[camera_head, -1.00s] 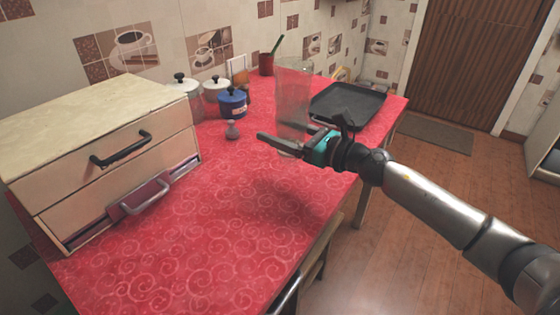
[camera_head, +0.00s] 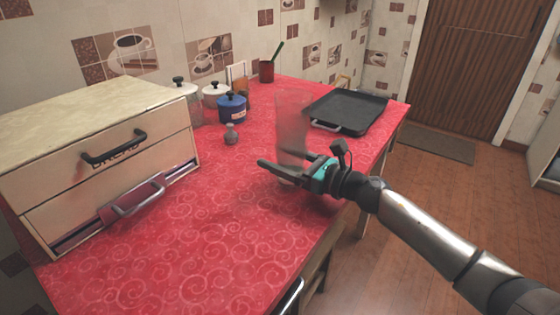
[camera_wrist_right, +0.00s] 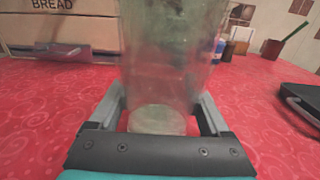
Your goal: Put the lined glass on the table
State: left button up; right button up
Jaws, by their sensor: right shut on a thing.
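The lined glass (camera_head: 292,125) is a tall, clear, faintly streaked tumbler, upright over the red table (camera_head: 215,225). My right gripper (camera_head: 285,170) is shut on the lower part of the glass, with one finger on each side. In the right wrist view the glass (camera_wrist_right: 168,60) stands between the two fingers (camera_wrist_right: 160,112), its round base showing low between them. The red tabletop shows behind it. I cannot tell whether the base touches the table. My left gripper is not in view.
A wooden bread box (camera_head: 100,150) stands at the left. A blue lidded pot (camera_head: 232,107), white canisters (camera_head: 216,93) and a small grey shaker (camera_head: 231,134) stand behind the glass. A black tray (camera_head: 346,108) lies at the right. The front of the table is clear.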

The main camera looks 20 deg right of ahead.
aim_at(304, 167)
jog(key=shift+r, duration=0.1)
jog(key=o, duration=1.4)
jog(key=shift+f, duration=0.2)
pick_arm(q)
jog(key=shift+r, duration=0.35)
pick_arm(e)
jog(key=shift+r, duration=0.2)
jog(key=p+v, duration=0.1)
jog(key=v, duration=0.9)
jog(key=shift+s+d+f, duration=0.1)
jog(key=shift+s+d, duration=0.1)
jog(key=shift+s, duration=0.1)
jog(key=shift+s+d, duration=0.35)
jog(key=shift+s, duration=0.2)
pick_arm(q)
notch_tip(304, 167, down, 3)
